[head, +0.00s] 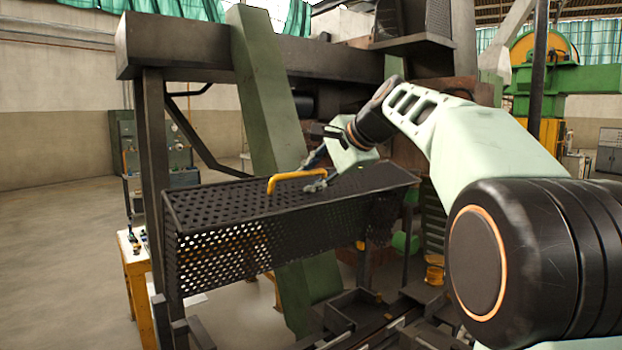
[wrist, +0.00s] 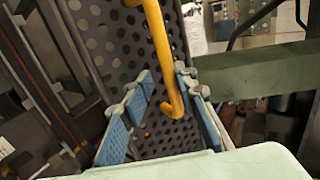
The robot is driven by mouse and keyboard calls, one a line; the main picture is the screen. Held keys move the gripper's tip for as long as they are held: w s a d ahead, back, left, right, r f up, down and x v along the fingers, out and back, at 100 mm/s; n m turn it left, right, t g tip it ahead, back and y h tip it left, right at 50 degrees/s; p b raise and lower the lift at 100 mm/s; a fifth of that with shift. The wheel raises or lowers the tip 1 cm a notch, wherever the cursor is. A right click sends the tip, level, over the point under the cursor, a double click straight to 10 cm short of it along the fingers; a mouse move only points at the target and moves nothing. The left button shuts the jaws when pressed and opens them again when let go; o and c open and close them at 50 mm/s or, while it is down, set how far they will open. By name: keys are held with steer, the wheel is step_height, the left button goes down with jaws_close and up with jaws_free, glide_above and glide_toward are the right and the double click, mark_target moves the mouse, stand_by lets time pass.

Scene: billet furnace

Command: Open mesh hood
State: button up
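The mesh hood (head: 230,255) is a long dark perforated box-shaped cover in the middle of the head view. Its holed surface (wrist: 115,55) also fills much of the wrist view. A yellow bar handle (head: 292,177) stands on its top. In the wrist view the handle (wrist: 160,45) runs down from the top edge and its bent end lies between my fingers, closer to the right one. My gripper (head: 317,172) is open at the right end of the handle, with blue pads showing in the wrist view (wrist: 165,105). I cannot tell whether a finger touches the handle.
A slanted green beam (head: 262,90) rises just behind the hood. A dark steel frame (head: 155,150) stands at its left. A dark open tray (head: 355,310) is below right. A yellow stand (head: 138,285) is at lower left. The floor at far left is clear.

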steer(key=v, duration=1.2)
